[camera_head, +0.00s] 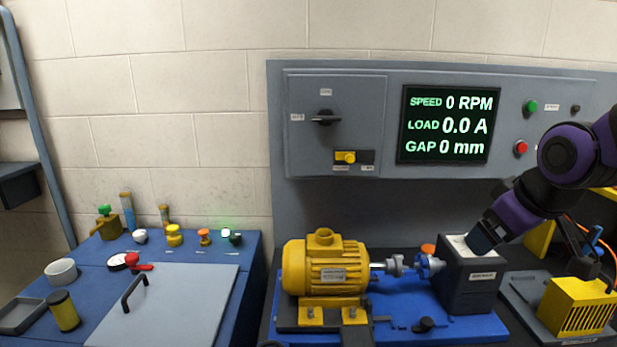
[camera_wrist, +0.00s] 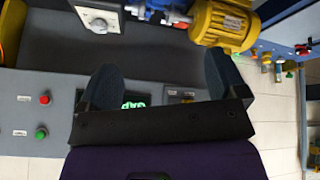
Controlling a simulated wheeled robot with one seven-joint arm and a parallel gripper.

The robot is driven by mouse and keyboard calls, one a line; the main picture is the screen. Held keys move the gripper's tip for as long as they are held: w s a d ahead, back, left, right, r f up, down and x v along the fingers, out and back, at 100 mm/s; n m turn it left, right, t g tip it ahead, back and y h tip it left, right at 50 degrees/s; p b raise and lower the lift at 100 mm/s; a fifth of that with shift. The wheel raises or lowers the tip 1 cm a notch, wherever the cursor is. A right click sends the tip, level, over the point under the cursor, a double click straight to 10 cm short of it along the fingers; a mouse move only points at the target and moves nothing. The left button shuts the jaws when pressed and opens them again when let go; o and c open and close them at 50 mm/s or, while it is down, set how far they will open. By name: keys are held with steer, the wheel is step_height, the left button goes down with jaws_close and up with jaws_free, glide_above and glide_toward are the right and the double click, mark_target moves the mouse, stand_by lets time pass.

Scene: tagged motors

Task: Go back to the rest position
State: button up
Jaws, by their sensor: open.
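My gripper (camera_head: 478,240) is in the head view at the right, at the end of my purple and black arm. Its tip overlaps the top of a dark box (camera_head: 473,290) with a light top plate; I cannot tell whether it touches. In the wrist view my gripper (camera_wrist: 163,76) shows two dark fingers spread wide apart with nothing between them. The box's light plate with a round knob (camera_wrist: 99,20) is beyond the fingers, at the upper left there.
A yellow motor (camera_head: 325,266) with a shaft coupling stands on a blue base left of the box. A grey panel behind carries a display (camera_head: 447,125) and buttons. A yellow slotted cover (camera_head: 577,307) is at the right. A blue bench (camera_head: 205,252) with small fittings is at the left.

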steer(key=s+r+m, duration=0.2)
steer(key=s, duration=0.4)
steer(key=s+r+m, duration=0.2)
steer(key=s+r, duration=0.1)
steer(key=s, duration=0.4)
steer(key=shift+s+r+m+g+h, duration=0.25)
steer(key=shift+r+m+g+h, duration=0.1)
steer(key=shift+m+g+h, duration=0.05)
steer(key=shift+a, duration=0.1)
